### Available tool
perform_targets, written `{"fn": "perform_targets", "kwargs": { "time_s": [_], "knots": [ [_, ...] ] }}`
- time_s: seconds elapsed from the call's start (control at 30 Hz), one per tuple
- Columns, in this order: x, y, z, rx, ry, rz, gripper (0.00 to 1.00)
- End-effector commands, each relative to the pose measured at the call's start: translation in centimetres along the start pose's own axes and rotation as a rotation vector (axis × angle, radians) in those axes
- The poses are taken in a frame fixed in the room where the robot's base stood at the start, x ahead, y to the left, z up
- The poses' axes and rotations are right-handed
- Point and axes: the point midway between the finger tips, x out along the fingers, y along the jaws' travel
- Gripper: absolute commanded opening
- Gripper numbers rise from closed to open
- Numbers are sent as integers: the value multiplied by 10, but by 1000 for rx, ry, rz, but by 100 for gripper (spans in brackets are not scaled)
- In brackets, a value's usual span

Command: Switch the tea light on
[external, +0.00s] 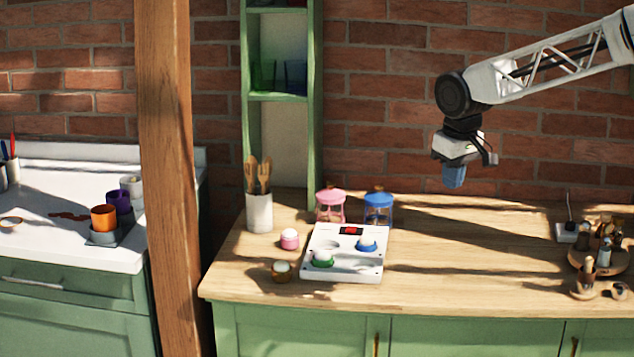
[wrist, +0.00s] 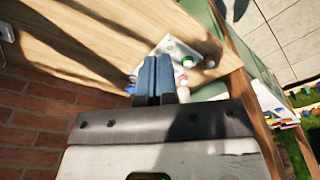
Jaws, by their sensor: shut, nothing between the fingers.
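Several small tea lights with white tops are in the external view. A green one (external: 323,258) and a blue one (external: 366,246) sit in a white tray (external: 345,275) with a small red panel (external: 351,231). A pink one (external: 289,240) and a brown one (external: 281,272) stand on the wood left of the tray. I cannot tell whether any is lit. My gripper (external: 454,178) hangs empty above the counter, to the right of and higher than the tray. In the wrist view its blue fingers (wrist: 155,76) are together and partly hide the tray (wrist: 180,46).
A pink lantern (external: 330,206) and a blue lantern (external: 378,209) stand behind the tray. A utensil pot (external: 259,212) is at the back left. Small items on a round wooden stand (external: 590,262) are at the right. The wooden counter (external: 470,260) between is clear.

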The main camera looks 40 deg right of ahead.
Motion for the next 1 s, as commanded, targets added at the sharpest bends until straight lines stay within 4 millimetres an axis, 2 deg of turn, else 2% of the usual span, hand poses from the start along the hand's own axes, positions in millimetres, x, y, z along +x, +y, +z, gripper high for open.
{"fn": "perform_targets", "kwargs": {
  "time_s": [0.1,0.57,1.0],
  "knots": [
    [12,-4,-33,-6,-14,-1,0],
    [70,-23,-148,-30,-56,-4,0],
    [150,-45,-245,-53,-98,-7,0]
  ]
}}
